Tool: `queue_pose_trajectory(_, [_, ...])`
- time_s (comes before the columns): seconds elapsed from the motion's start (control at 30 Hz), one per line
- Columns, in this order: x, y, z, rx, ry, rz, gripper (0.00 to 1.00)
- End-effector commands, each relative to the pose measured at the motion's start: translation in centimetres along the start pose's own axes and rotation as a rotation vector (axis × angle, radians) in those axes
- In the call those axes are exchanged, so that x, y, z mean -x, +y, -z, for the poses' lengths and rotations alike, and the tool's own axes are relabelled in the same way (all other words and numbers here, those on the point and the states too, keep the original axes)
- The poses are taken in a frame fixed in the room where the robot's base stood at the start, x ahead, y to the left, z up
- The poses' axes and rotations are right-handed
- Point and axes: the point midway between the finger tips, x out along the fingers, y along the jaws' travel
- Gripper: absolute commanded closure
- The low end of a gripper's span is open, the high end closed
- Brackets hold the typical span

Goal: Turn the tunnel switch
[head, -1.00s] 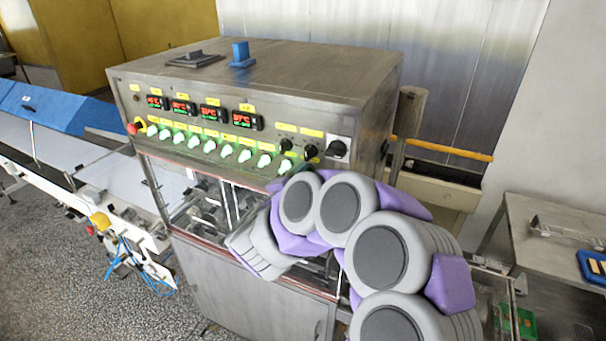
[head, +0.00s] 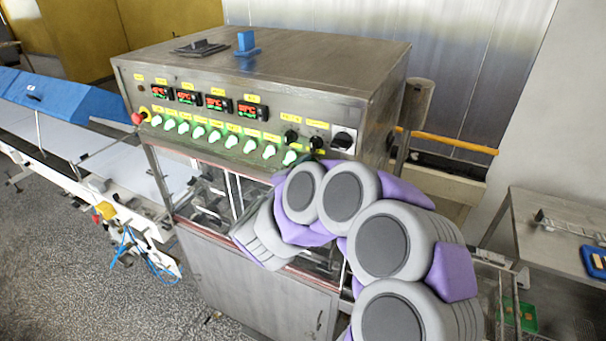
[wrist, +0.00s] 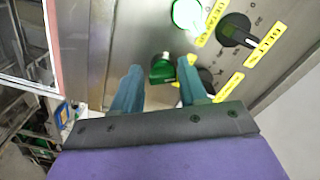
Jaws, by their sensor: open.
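In the wrist view, a green switch knob (wrist: 163,69) with a pale tip stands on the steel panel, between and just beyond the two teal fingertips of my gripper (wrist: 159,72). The gripper is open, with a gap on each side of the knob; I cannot tell its exact depth. The knob's label is partly hidden and I cannot read a tunnel label. In the head view, the row of lit green switches ends at the right one (head: 290,158), close to my arm. My gripper is hidden there behind my arm.
A lit green knob (wrist: 187,14) and a black knob (wrist: 237,29) sit close by, beyond the fingers. Another black knob shows partly behind the right finger. A red emergency button (head: 138,118) is at the panel's left end. A glazed opening lies below the panel.

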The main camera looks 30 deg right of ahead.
Motion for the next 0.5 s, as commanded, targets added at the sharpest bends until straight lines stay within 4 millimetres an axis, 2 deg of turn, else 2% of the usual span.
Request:
queue_pose_trajectory(0.17, [1.5,-0.1,-0.1,-0.004,-0.002,0.002,0.57])
queue_pose_trajectory(0.5, [7.9,-0.1,-0.3,-0.004,-0.004,0.002,0.57])
